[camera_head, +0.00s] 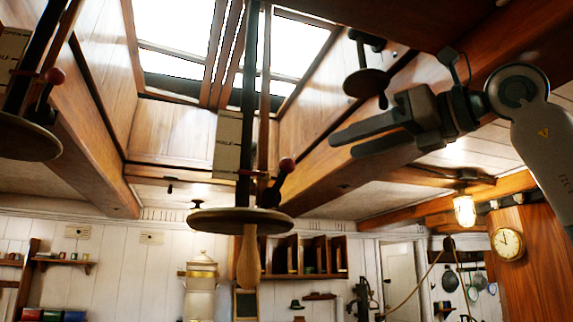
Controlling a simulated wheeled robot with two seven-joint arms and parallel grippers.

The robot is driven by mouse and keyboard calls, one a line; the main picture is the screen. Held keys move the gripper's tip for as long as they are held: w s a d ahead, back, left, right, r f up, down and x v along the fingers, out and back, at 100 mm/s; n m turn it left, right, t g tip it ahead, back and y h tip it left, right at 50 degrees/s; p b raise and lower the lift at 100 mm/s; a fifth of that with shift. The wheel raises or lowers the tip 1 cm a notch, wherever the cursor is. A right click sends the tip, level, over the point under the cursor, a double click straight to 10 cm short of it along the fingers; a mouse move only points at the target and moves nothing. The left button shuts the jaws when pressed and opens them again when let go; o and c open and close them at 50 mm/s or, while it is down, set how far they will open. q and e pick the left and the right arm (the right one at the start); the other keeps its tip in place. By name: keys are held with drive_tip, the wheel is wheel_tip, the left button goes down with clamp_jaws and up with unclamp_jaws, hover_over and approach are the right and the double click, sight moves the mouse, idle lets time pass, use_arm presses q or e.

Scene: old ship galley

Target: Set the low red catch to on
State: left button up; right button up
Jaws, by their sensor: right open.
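A red-knobbed lever (286,165) is at the picture's centre, on a dark hanging post (247,100) just above a round wooden disc (238,221). The lever is dark and tilts up to the right. A pale label card (227,145) is fixed beside the post; its writing is too small to read. A second red knob (55,76) is higher up, on a similar post at the left edge. My right gripper (345,146) comes in from the right, its jaws apart and empty, pointing left. In the picture its fingertips are right of the central red knob, not touching it. My left gripper does not show.
A dark disc-shaped fitting (367,83) hangs above my right gripper. Wooden beams (80,140) run under the skylight (175,28). A lit lamp (464,211) and a brass clock (508,244) are at the right. The space between the right gripper and the central post looks clear.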

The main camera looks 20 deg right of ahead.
drive_tip(key=p, duration=0.2)
approach(293, 162)
drive_tip(key=w, duration=0.1)
drive_tip(key=p+x, duration=0.4)
drive_tip(key=x, duration=0.6)
drive_tip(key=shift+s+a, duration=0.1)
drive_tip(key=shift+a, duration=0.05)
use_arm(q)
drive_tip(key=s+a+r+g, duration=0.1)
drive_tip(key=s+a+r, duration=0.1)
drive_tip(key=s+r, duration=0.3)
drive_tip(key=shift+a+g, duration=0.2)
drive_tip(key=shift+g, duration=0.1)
use_arm(e)
drive_tip(key=shift+w+a+f, duration=0.1)
drive_tip(key=shift+w+a, duration=0.1)
drive_tip(key=shift+w, duration=0.25)
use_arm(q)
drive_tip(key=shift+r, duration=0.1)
use_arm(e)
drive_tip(key=shift+c, duration=0.3)
clamp_jaws()
drive_tip(key=shift+f, duration=0.1)
